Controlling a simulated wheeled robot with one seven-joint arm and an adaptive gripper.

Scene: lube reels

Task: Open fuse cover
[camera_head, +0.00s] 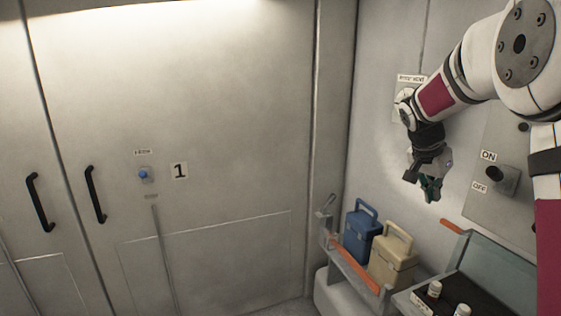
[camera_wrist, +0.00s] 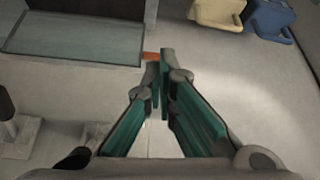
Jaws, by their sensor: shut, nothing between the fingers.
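I cannot clearly identify a fuse cover in either view. A small fitting with a blue knob (camera_head: 143,174) sits on the big pale door, under a small label too blurred to read. A labelled plate (camera_head: 408,78) on the right wall is partly hidden behind my arm. My gripper (camera_head: 431,190) hangs in front of the right wall, left of the ON/OFF switch (camera_head: 502,179), touching nothing that I can see. In the wrist view its green fingers (camera_wrist: 161,68) are together and empty.
A blue case (camera_head: 362,236) and a beige case (camera_head: 391,262) stand low in a rack with an orange bar (camera_head: 352,264). A glass-lidded box (camera_head: 505,262) holding small bottles is below the switch. Two black handles, left (camera_head: 39,202) and right (camera_head: 96,194), are on the doors.

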